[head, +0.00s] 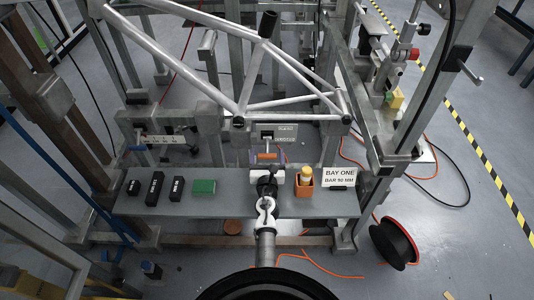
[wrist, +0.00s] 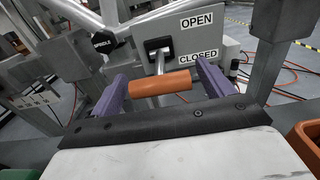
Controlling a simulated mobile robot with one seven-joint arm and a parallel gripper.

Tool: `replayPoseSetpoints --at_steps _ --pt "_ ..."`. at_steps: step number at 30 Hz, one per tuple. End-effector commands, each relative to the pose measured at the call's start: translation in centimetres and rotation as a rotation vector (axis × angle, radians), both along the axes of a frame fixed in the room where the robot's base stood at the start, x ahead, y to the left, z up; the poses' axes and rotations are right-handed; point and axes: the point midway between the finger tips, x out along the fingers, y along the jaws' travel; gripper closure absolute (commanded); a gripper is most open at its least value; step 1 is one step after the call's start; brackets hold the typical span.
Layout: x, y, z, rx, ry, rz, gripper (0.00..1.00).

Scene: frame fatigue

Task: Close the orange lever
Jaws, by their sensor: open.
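The orange lever (wrist: 160,83) is a horizontal orange grip on a metal stem. The stem comes out of a black-framed slot in a grey plate (wrist: 226,43) with an OPEN label above and a CLOSED label below. I cannot tell for sure which label the lever is set at. The orange grip also shows in the head view (head: 267,155), below the frame. My gripper (wrist: 163,80) has two purple fingers standing apart, one on each side of the orange grip. It is open, and I cannot tell whether the fingers touch the grip. My gripper shows in the head view too (head: 267,158).
A silver tube frame (head: 180,82) spans above the lever. A cable reel (head: 394,243) stands on the floor at right.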

Motion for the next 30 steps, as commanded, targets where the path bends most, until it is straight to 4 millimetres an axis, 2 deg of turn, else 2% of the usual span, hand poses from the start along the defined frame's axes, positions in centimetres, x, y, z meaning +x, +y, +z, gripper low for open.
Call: replayPoseSetpoints --at_steps 3,17,30 --pt "0.0 0.0 0.0 0.000 0.000 0.000 0.23" --pt "0.0 0.0 0.0 0.000 0.000 0.000 0.83" --pt "0.2 0.0 -1.2 -0.001 -0.066 0.000 0.83"
